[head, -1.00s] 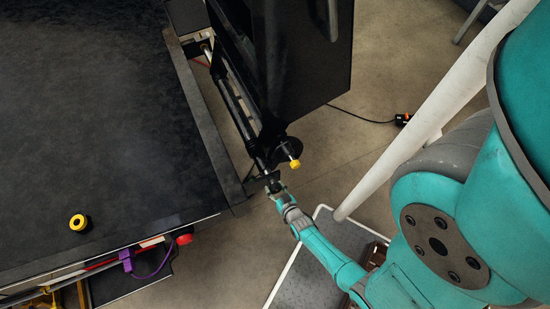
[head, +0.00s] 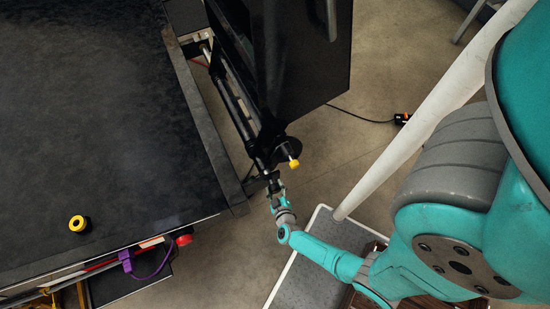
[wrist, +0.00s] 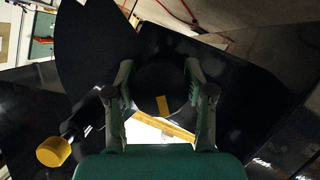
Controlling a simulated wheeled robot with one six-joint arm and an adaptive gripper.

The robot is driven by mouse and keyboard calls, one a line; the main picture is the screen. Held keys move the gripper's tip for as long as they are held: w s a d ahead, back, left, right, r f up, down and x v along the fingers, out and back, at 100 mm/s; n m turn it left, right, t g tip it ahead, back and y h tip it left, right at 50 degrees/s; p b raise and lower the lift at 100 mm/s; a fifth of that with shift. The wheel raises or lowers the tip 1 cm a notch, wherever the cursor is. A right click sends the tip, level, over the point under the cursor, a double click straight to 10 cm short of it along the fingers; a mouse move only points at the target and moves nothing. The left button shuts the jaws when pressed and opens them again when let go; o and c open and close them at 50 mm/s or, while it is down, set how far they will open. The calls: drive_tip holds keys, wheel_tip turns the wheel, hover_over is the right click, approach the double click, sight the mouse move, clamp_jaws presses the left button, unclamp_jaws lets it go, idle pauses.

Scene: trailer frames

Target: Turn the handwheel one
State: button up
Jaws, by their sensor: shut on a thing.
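A black handwheel (head: 289,147) with a yellow-tipped handle (head: 294,163) stands at the end of the dark rail beside the table. In the wrist view, a large dark disc (wrist: 95,50) fills the upper left, and a yellow-ended handle (wrist: 54,151) sticks out at lower left. My gripper (head: 273,184) is just below the handwheel in the head view, shut on a small dark part at the rail's end. In the wrist view, my gripper's fingers (wrist: 158,70) flank a dark round part (wrist: 160,78) with a yellow mark. The exact contact is too dark to tell.
A large black table (head: 90,120) fills the left, with a yellow-and-black ring (head: 78,223) near its front edge. A red knob (head: 184,240) sits below that edge. A tall black panel (head: 310,60) stands behind the handwheel.

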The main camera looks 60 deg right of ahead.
drive_tip(key=n+h, duration=0.2)
drive_tip(key=n, duration=0.2)
drive_tip(key=shift+r+h, duration=0.1)
drive_tip(key=shift+h, duration=0.2)
drive_tip(key=shift+n+h, duration=0.9)
drive_tip(key=shift+n, duration=1)
drive_tip(key=o, duration=1.2)
drive_tip(key=shift+c, duration=0.2)
drive_tip(key=shift+s+a, duration=0.1)
drive_tip(key=v, duration=1.1)
drive_tip(key=shift+a, duration=0.35)
drive_tip(key=shift+s+r, duration=0.1)
drive_tip(key=shift+s, duration=0.05)
